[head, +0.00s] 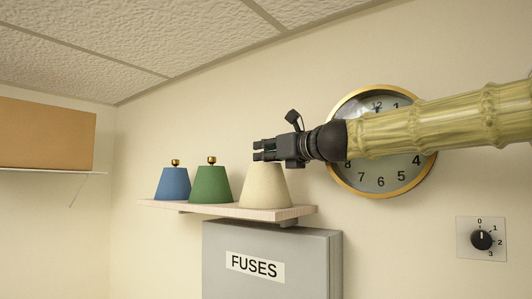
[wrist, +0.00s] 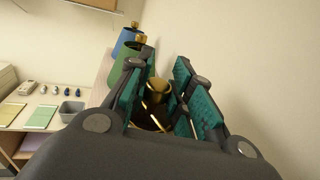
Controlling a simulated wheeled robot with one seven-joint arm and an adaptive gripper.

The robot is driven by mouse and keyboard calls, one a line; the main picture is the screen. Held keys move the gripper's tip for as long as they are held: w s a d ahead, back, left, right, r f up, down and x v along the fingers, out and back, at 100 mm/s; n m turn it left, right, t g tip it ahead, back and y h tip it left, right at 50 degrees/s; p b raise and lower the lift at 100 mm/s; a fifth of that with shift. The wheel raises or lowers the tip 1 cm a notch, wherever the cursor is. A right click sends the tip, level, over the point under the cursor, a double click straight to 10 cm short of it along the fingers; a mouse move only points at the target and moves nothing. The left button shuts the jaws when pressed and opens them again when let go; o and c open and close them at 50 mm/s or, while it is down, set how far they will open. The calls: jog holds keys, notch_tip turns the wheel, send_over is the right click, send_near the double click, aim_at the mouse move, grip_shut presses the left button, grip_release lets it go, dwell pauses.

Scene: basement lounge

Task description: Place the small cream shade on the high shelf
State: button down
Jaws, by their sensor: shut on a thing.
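The small cream shade (head: 265,187) is upright at the right end of the high shelf (head: 180,208). Its base looks level with the shelf top; I cannot tell whether it bears on it fully. My gripper (head: 264,151) is at the top of the cream shade, reaching in from the right, and its fingers hide the shade's top in the head view. In the wrist view, a brass knob (wrist: 156,87) sits between the teal finger pads of my gripper (wrist: 165,90). The gripper is shut on the shade by this knob.
A green shade (head: 210,185) and a blue shade (head: 173,184) stand left of the cream one. A grey fuse box (head: 270,240) is below the shelf. A wall clock (head: 377,178) hangs behind my arm, with a dial switch (head: 481,239) lower right. A cardboard box (head: 45,133) sits far left.

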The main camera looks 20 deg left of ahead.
jog(key=c, duration=1.5)
grip_release()
jog(key=shift+c, duration=0.2)
jog(key=shift+o, duration=1.3)
jog(key=shift+s, duration=0.2)
jog(key=shift+w, duration=0.1)
jog(key=b+v, duration=0.3)
jog(key=v, duration=0.9)
